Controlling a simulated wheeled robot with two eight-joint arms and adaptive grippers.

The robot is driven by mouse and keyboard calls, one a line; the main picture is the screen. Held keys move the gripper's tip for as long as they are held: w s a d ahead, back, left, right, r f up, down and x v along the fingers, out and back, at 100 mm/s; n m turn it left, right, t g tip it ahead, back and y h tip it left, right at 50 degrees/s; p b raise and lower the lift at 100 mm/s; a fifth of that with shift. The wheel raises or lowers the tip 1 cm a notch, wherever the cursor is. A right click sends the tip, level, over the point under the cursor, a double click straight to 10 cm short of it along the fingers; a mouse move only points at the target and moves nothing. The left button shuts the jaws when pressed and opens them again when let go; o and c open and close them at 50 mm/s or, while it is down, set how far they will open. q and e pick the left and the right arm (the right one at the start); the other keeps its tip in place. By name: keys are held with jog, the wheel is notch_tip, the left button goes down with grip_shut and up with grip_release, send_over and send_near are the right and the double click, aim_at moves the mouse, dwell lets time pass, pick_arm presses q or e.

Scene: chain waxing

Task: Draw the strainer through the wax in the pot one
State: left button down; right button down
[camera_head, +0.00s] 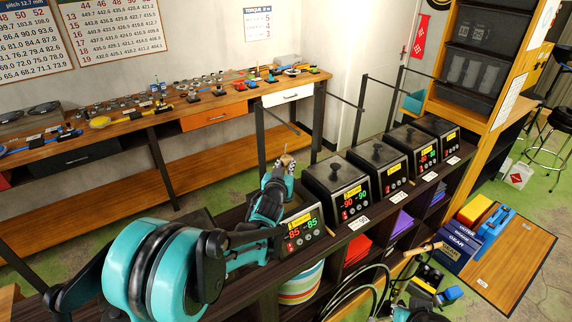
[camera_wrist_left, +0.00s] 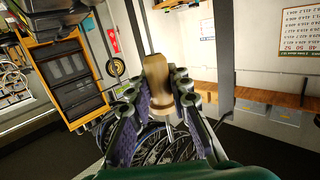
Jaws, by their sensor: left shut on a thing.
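My left gripper (camera_head: 284,168) is over the front pot, and its fingers are shut on the wooden handle (camera_head: 287,160) of the strainer. In the left wrist view the pale wooden handle (camera_wrist_left: 157,82) stands between the two fingers of the gripper (camera_wrist_left: 160,100). The strainer's basket cannot be made out. Pot one (camera_head: 301,228) is the nearest black pot, with 85 and 85 on its display. My gripper and arm hide much of its top, so the wax cannot be seen clearly.
A second lidded pot (camera_head: 337,187) showing -90 stands close behind pot one, with more lidded pots farther back along the dark shelf. Thin upright posts rise beside them. A long wooden workbench (camera_head: 210,103) with tools runs along the wall. Blue boxes (camera_head: 457,246) stand at the right.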

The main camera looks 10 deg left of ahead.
pick_arm(q)
jog(key=shift+f+b, duration=4.1)
jog(key=shift+f, duration=0.8)
jog(key=shift+r, duration=0.1)
jog(key=shift+d, duration=0.1)
jog(key=shift+w+d, duration=1)
jog(key=shift+w, duration=0.1)
jog(key=shift+s+a, duration=0.1)
jog(key=s+a+b, duration=0.1)
jog(key=s+a, duration=0.3)
jog(key=shift+s, duration=0.1)
